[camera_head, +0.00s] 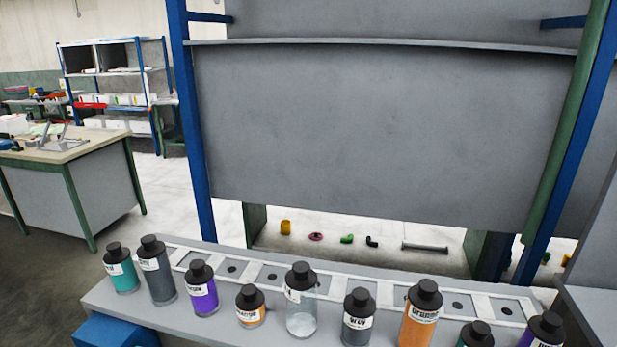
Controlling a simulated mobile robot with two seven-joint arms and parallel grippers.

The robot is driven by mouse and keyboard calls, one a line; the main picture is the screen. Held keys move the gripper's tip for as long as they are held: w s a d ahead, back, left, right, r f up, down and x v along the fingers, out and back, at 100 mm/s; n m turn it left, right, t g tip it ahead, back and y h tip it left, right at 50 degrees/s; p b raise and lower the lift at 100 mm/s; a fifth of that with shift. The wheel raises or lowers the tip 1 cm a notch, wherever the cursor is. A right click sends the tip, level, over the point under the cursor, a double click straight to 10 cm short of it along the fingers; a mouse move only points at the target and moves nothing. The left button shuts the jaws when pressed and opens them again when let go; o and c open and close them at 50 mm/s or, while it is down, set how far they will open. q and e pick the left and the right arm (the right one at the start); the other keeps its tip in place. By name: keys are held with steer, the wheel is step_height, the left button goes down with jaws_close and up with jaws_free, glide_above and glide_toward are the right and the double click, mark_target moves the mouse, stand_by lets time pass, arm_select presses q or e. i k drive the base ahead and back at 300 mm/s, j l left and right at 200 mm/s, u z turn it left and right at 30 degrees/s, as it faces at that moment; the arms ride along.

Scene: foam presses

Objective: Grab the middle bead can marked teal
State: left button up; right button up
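Two cans with teal bodies and black caps stand upright on a long grey shelf (110,297). One teal can (123,278) is at the left end of the row. The other teal can (466,345) is toward the right, cut off by the bottom edge, so its height is hidden. Both carry white labels too small to read surely. Neither gripper is in view.
Between the teal cans stand a tall grey can (160,285), a purple can (203,298), a small orange can (250,316), a clear can (301,320), another grey can (356,335) and a tall orange can (415,332). Another purple can (535,340) stands far right. A grey panel (370,130) rises behind.

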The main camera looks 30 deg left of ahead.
mark_target(118, 264)
steer(key=k+j+u, duration=0.1)
steer(key=u, duration=1.9)
steer(key=i+j, duration=0.1)
